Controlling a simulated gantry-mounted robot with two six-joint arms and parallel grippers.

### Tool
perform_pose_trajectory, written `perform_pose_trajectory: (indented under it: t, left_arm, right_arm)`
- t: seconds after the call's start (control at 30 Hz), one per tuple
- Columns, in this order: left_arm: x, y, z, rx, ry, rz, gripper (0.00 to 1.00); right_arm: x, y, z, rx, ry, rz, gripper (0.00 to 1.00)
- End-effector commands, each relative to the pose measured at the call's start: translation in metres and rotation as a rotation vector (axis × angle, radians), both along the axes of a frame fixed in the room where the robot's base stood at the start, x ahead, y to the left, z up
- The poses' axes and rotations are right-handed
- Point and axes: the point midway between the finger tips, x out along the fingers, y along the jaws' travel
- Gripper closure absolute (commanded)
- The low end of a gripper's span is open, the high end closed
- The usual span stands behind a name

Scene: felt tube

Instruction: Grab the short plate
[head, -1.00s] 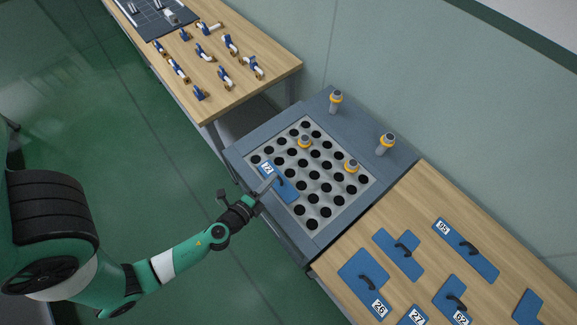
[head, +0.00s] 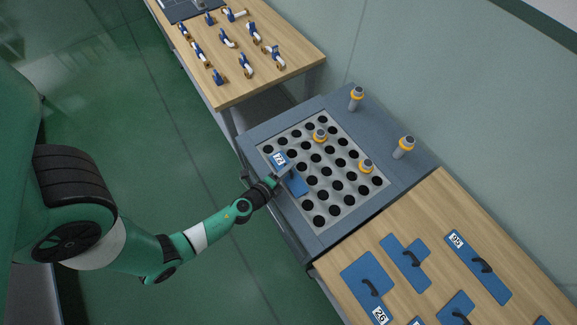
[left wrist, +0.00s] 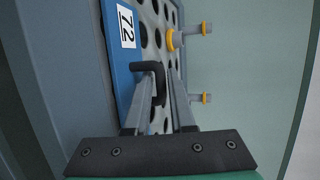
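A short blue plate labelled 72 (head: 299,184) lies on the perforated board, near its left edge. It also shows in the left wrist view (left wrist: 122,75), with a dark curved handle (left wrist: 150,67). My left gripper (head: 284,174) is at the plate's middle and hides part of the plate and its handle. In the left wrist view the fingers (left wrist: 159,90) stand apart, one on each side of the handle. Firm contact with the handle is not clear. My right gripper is not in view.
The perforated board (head: 335,206) carries grey pegs with yellow collars (head: 366,167). A wooden table (head: 440,215) at the lower right holds several other blue plates with handles (head: 480,265). Another table (head: 235,95) at the upper left holds several blue-and-white parts.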

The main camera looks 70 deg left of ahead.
Motion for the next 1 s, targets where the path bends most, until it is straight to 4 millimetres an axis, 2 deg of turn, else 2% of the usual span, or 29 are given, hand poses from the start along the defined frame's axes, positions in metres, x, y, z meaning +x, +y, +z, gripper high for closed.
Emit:
perform_pose_trajectory:
  t: [0.1, 0.2, 0.43, 0.53, 0.57, 1.0]
  left_arm:
    - [0.018, 0.012, -0.008, 0.001, -0.002, 0.001, 0.78]
    - [0.025, 0.016, -0.011, 0.001, -0.001, 0.000, 0.78]
    - [0.025, 0.016, -0.011, 0.000, 0.000, 0.000, 0.79]
    - [0.025, 0.016, -0.011, 0.000, 0.000, 0.000, 0.97]
    - [0.025, 0.016, -0.010, 0.000, 0.000, 0.000, 1.00]
    - [0.025, 0.016, -0.011, -0.001, 0.000, 0.000, 1.00]
  right_arm:
    - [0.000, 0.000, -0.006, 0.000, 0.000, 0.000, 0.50]
    - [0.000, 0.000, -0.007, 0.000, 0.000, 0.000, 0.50]
    - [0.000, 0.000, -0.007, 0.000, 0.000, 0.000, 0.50]
    - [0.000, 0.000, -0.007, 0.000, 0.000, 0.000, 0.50]
    - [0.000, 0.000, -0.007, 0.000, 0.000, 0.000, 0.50]
    - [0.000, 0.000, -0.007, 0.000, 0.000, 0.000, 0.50]
